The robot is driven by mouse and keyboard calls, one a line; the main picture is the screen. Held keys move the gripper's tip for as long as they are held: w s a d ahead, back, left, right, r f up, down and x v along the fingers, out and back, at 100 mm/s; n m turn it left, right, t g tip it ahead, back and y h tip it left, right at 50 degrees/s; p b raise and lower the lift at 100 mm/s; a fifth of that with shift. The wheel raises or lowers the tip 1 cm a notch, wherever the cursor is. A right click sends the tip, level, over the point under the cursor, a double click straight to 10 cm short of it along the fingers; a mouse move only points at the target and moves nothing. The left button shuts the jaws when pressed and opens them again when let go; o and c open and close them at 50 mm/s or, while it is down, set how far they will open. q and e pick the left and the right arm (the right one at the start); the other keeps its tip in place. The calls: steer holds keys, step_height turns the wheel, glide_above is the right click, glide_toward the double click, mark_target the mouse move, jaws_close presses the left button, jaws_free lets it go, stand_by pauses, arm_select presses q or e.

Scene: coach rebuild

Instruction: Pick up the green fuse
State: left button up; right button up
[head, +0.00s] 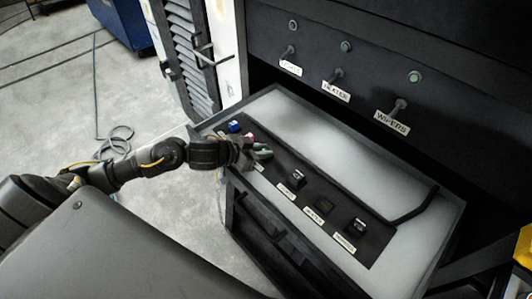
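A small blue fuse-like piece (234,126) and a small red one (249,138) sit at the far left end of the dark strip (380,245) on the light panel. My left gripper (262,153) is over the left part of this strip, just in front of the red piece. Its fingers are small and dark here, so I cannot tell whether they are open or hold anything. The gripper hides what is beneath it. My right gripper is not in view.
Several dark blocks, such as this one (299,177), stand along the strip with white labels. A raised dark bar (410,216) runs behind them. Labelled toggle switches (398,108) line the upright panel above. A louvred door (185,55) stands left of the tray.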

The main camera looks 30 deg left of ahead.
arm_select(q)
steer(key=shift+c, duration=1.1)
jaws_close()
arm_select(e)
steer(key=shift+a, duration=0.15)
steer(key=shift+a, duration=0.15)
arm_select(q)
steer(key=shift+r, duration=0.1)
